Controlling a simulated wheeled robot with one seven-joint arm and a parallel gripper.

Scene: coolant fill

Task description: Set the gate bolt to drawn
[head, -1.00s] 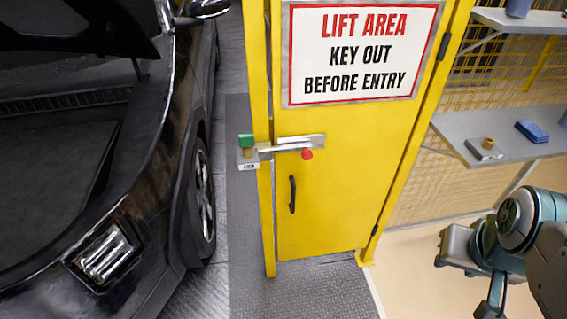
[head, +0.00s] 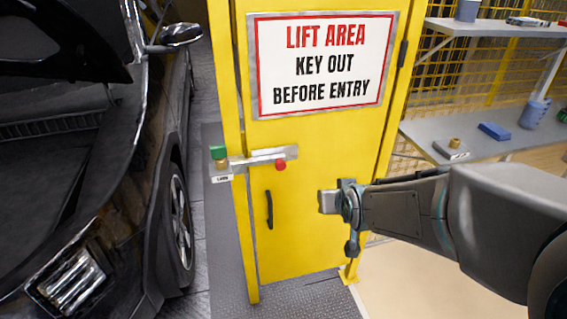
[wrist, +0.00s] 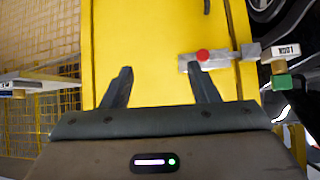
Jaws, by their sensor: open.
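The gate bolt (head: 252,160) is a grey metal bar across the left edge of the yellow gate (head: 300,225), with a red knob (head: 281,164) at its right end. Its left end meets a post bracket with a green block (head: 218,152) and a small label. The bolt bar (wrist: 225,57) and red knob (wrist: 202,55) also show in the wrist view, beyond the right finger. My gripper (head: 322,202) is in front of the gate, below and right of the knob, apart from it. In the wrist view my gripper (wrist: 163,82) has its fingers spread and nothing between them.
A black handle (head: 269,210) is on the gate below the bolt. A lift area sign (head: 321,64) is above it. A black car (head: 150,150) stands at left. Shelves (head: 495,140) with small items are at right. The floor before the gate looks clear.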

